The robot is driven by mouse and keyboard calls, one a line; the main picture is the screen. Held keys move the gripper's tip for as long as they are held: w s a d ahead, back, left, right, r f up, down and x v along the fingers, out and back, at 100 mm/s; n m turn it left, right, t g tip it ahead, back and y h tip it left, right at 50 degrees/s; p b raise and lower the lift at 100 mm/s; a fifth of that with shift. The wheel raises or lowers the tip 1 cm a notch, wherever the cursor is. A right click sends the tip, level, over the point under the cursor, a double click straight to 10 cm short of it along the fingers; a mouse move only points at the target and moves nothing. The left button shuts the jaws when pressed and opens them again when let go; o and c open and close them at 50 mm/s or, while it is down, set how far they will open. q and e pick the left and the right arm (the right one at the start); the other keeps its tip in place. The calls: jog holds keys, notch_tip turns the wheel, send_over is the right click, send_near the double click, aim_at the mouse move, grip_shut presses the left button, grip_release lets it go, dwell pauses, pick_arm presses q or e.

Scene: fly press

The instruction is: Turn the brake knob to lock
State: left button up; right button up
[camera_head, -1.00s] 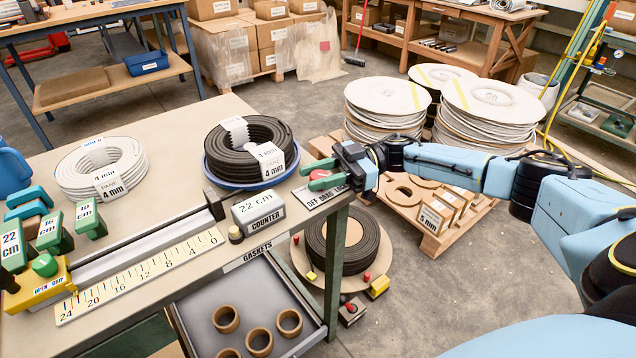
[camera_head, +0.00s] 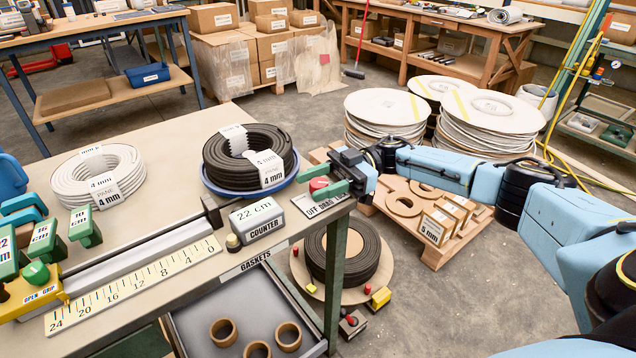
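The brake knob (camera_head: 319,184) is a small red knob at the right edge of the bench, beside a white plate (camera_head: 322,204) lettered OFF, DRAG and LOCK. The plate is partly covered, so the knob's setting cannot be read. My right gripper (camera_head: 328,180) reaches in from the right with two green fingers. The fingers are parted, one on the far side of the knob and one on the near side. The knob shows between them, and I cannot tell whether they touch it.
A black coil (camera_head: 226,160) in a blue dish and the 22 cm counter (camera_head: 257,217) stand close to the knob. A white coil (camera_head: 72,181) and a ruler (camera_head: 130,284) lie further left. Below the edge are a floor reel (camera_head: 366,250) and a pallet (camera_head: 435,257).

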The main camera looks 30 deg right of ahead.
jog(key=shift+o, duration=0.6)
jog(key=d, duration=0.6)
pick_arm(q)
jog(key=w+d+r+t+h+b, duration=0.2)
jog(key=w+d+r+t, duration=0.2)
jog(key=w+t, duration=0.3)
jog(key=shift+w+d+r+m+b, duration=0.15)
jog(key=shift+w+r+m+b, duration=0.4)
jog(key=shift+w, duration=1)
pick_arm(e)
jog(key=d, duration=0.7)
jog(key=shift+s+d, duration=0.15)
jog(key=shift+d, duration=0.05)
pick_arm(q)
jog(key=shift+r+n, duration=0.1)
jog(key=shift+n, duration=0.15)
